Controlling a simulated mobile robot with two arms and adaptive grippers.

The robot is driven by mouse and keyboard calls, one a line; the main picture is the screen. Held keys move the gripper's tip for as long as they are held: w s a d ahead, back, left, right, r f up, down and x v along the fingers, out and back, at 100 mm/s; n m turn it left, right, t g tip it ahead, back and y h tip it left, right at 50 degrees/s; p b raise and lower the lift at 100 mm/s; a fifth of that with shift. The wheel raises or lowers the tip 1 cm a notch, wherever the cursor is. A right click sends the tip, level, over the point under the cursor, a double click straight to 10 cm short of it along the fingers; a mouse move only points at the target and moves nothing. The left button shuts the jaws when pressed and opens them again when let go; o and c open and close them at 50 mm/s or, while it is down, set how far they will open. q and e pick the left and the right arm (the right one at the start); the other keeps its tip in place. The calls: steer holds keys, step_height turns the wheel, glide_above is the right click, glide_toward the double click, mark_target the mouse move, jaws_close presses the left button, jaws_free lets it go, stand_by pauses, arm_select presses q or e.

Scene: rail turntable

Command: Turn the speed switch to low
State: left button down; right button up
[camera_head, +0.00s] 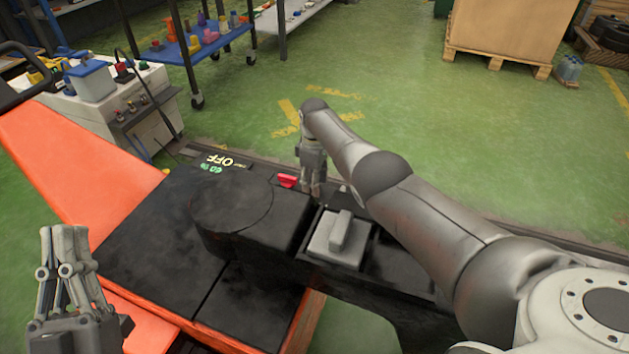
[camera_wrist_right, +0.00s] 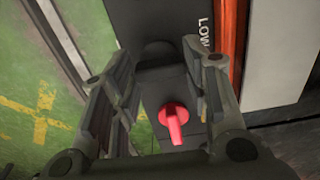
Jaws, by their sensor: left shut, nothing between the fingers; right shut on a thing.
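The speed switch appears as a dark rounded knob (camera_wrist_right: 157,50) on a black panel in the right wrist view, with the white word LOW (camera_wrist_right: 204,34) beside it. My right gripper (camera_wrist_right: 158,62) is shut on this dark knob, its two fingers on either side. In the head view my right gripper (camera_head: 315,188) reaches down to the black console (camera_head: 262,222) and hides the knob. My left gripper (camera_head: 64,230) is shut and empty at the lower left, away from the console. The knob's exact pointing direction is hard to tell.
A red switch (camera_head: 287,181) sits just left of my right gripper, near an OFF label (camera_head: 228,161); it also shows in the right wrist view (camera_wrist_right: 174,122). A grey block with a raised handle (camera_head: 340,238) is close by. Green floor (camera_head: 400,110) beyond is free.

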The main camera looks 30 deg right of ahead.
stand_by(0.3)
steer(key=o, duration=1)
step_height(320, 180, up, 12)
stand_by(0.3)
stand_by(0.5)
